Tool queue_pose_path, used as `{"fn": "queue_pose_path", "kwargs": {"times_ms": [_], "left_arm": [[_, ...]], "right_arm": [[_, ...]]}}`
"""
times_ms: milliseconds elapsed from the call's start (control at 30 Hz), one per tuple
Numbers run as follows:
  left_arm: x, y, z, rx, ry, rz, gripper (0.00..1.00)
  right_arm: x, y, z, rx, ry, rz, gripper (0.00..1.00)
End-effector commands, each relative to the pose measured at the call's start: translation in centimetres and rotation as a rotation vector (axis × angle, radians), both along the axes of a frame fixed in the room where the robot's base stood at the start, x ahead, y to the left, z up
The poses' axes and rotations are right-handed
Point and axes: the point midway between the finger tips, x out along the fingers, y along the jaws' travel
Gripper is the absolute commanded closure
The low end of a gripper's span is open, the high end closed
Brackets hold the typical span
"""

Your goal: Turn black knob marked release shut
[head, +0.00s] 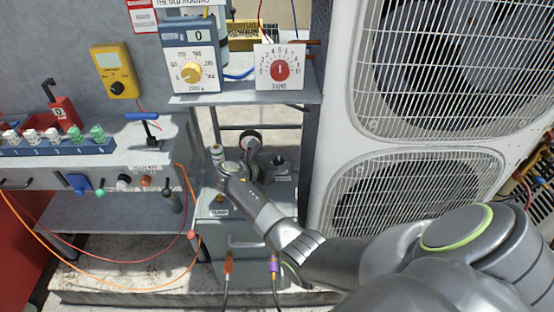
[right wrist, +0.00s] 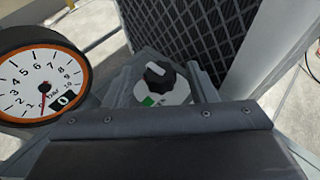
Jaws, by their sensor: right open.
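The black knob (right wrist: 158,75) shows in the right wrist view, with a white pointer mark on top. It sits on a round white plate with a green patch. In the head view a dark knob (head: 279,162) stands on the right of the grey cabinet's top, above a small label too small to read. My right gripper (right wrist: 163,85) is open, its grey fingers on either side of the knob in the wrist view; contact cannot be told. In the head view my right arm reaches in over the cabinet, and its fingertips are hard to make out. My left gripper is not in view.
A round pressure gauge (right wrist: 43,72) with an orange rim stands left of the knob. A shelf (head: 245,98) with a yellow-knob meter (head: 191,70) and a red-knob dial (head: 280,70) hangs above. A large fan condenser (head: 400,190) stands close on the right.

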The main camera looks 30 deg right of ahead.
Motion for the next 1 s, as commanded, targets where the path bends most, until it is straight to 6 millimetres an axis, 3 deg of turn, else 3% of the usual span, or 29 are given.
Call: {"fn": "queue_pose_path", "kwargs": {"times_ms": [300, 700, 1000], "left_arm": [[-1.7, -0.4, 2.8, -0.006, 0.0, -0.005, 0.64], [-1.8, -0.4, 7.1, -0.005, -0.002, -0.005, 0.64], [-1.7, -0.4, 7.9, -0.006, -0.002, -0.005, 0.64]], "right_arm": [[-1.2, 4.9, 2.7, 0.003, 0.002, 0.002, 0.48], [-3.0, 12.2, 5.6, 0.003, 0.002, 0.002, 0.48], [-3.6, 14.6, 6.3, 0.001, 0.0, 0.0, 0.48]]}}
